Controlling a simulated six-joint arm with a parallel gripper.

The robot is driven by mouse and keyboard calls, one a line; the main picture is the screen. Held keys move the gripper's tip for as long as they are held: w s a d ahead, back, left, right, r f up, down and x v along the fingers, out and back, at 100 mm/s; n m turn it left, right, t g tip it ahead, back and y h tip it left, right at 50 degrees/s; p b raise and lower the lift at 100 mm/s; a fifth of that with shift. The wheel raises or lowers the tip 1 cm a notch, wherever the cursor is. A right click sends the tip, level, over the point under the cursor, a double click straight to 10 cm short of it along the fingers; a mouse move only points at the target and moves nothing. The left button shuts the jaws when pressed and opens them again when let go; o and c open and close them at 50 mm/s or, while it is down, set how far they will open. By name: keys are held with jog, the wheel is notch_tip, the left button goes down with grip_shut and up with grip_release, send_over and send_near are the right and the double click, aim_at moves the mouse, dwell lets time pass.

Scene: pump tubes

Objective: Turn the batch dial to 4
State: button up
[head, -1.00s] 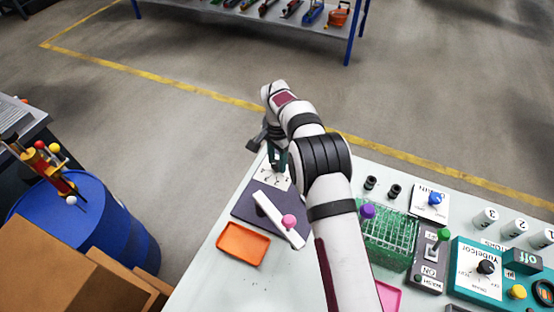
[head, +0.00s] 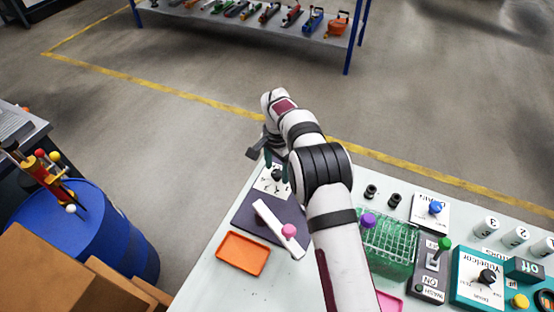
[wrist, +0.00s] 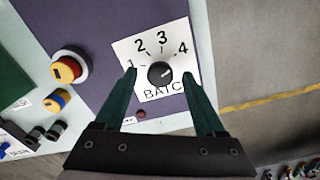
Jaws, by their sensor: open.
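The batch dial is a black round knob (wrist: 160,73) on a white card (wrist: 150,88) marked 1, 2, 3, 4 and "BATC", its last letter cut off or hidden. A small pale mark on the knob points to the right, seemingly towards the 4 side; its exact setting is hard to read. In the head view the card (head: 266,186) lies at the table's far left corner. My gripper (wrist: 159,76) is open, its green fingers on either side of the knob in the wrist view. I cannot tell whether they touch it. It also shows over the dial in the head view (head: 277,164).
A dark panel with a white lever and pink knob (head: 289,230) lies near the dial, beside an orange tray (head: 243,253). A green tube rack (head: 388,245) and control boxes stand to the right. A blue drum (head: 95,230) stands off the table's left side.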

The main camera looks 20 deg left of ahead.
aim_at(277, 172)
notch_tip(277, 172, up, 15)
jog(key=shift+r, duration=0.15)
jog(key=s+d+r, duration=0.5)
jog(key=d, duration=0.4)
jog(key=s+d+r, duration=0.4)
jog(key=d, duration=0.6)
jog(key=s+d+f, duration=0.2)
jog(key=s+d, duration=0.1)
jog(key=s, duration=0.4)
jog(key=s+d+f+y, duration=0.1)
jog(key=s+d+f, duration=0.1)
jog(key=s, duration=0.5)
jog(key=s+d+f+m, duration=0.1)
jog(key=s+d, duration=0.3)
jog(key=s, duration=0.4)
jog(key=shift+d+f+y, duration=0.2)
jog(key=shift+f+y, duration=0.2)
jog(key=shift+f, duration=0.15)
